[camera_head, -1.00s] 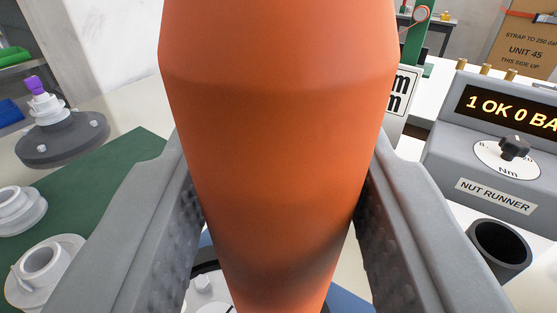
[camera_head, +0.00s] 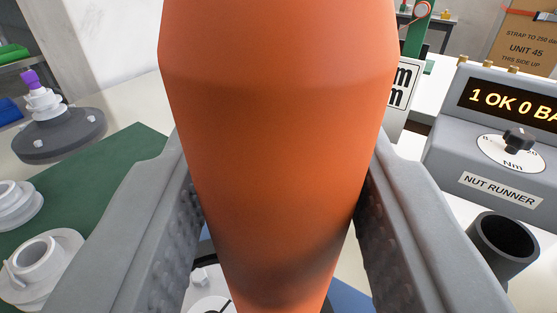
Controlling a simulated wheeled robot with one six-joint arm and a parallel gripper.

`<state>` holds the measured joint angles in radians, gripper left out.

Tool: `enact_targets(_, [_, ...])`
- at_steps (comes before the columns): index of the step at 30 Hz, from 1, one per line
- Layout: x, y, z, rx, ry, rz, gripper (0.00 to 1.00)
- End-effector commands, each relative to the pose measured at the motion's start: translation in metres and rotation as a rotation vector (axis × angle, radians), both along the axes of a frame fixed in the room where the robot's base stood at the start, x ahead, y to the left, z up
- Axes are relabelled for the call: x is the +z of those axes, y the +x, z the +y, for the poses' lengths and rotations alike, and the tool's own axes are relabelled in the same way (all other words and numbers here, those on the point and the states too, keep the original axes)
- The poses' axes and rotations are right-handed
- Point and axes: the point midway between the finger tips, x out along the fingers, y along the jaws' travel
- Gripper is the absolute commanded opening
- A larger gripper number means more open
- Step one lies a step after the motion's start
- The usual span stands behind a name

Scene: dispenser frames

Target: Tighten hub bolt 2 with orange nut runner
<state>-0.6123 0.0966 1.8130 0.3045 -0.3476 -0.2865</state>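The orange nut runner (camera_head: 275,130) fills the middle of the view, between the two grey fingers of my gripper (camera_head: 277,225). The fingers are shut on its body, one at each side. Its lower end runs out of the bottom of the picture, so its tip is hidden. Behind and below it, part of a white hub with a bolt head (camera_head: 203,277) shows at the bottom, left of the runner. Which hub bolt this is I cannot tell.
The grey nut runner controller (camera_head: 500,165) stands at right, its display reading "1 OK 0 BA" before the edge. A dark empty holder (camera_head: 503,245) is below it. White flanged parts (camera_head: 40,265) lie on a green mat (camera_head: 95,190) at left. A dark disc with a purple-topped post (camera_head: 58,135) stands behind.

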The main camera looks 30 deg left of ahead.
Motion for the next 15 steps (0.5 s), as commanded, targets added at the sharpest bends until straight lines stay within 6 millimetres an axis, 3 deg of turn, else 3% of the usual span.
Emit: enact_targets(15, [-0.0047, -0.0002, 0.0, 0.0, 0.001, -0.002, 0.1])
